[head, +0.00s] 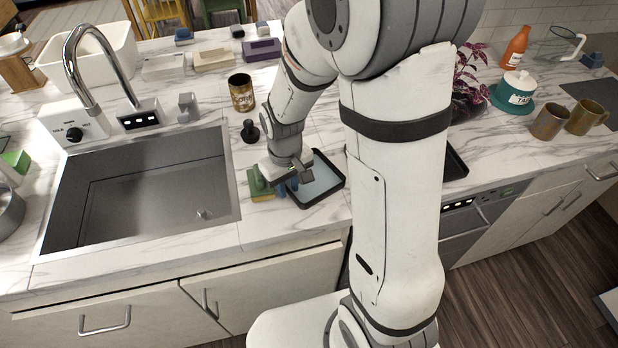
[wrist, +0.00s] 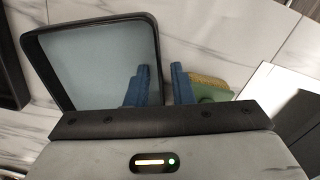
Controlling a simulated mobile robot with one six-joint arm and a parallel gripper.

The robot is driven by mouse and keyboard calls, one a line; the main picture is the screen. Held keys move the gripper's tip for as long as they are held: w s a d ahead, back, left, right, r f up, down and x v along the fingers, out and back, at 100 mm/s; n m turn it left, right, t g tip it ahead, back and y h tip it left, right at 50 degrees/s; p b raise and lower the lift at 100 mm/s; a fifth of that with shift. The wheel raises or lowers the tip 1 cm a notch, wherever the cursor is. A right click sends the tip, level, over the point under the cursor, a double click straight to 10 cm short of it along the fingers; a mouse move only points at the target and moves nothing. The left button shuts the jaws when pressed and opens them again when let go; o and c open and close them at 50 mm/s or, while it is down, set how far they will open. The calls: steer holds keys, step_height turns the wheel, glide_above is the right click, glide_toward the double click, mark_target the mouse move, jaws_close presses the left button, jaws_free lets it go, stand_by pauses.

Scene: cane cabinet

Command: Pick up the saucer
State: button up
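The saucer (head: 325,183) appears to be the square, shallow dish with a dark raised rim and pale blue-grey inside, lying on the marble counter right of the sink. It fills the upper left of the wrist view (wrist: 95,62). My gripper (head: 288,187) is low at the dish's left side. In the wrist view its blue fingers (wrist: 160,84) are apart. The left finger shows over the dish's inside, the right one outside it, with the rim between them. I cannot tell whether either finger touches the rim. Part of the dish is hidden by my gripper.
A green and yellow sponge (head: 259,184) lies just left of my gripper, and behind the right finger in the wrist view (wrist: 212,88). The sink (head: 140,190) is further left. A black stopper-like object (head: 250,131) and a dark patterned mug (head: 241,93) stand behind.

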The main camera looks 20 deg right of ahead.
jaws_close()
steer(key=shift+r, duration=0.2)
stand_by(0.3)
step_height(320, 180, up, 10)
steer(key=b, duration=0.1)
steer(key=shift+f, duration=0.2)
stand_by(0.6)
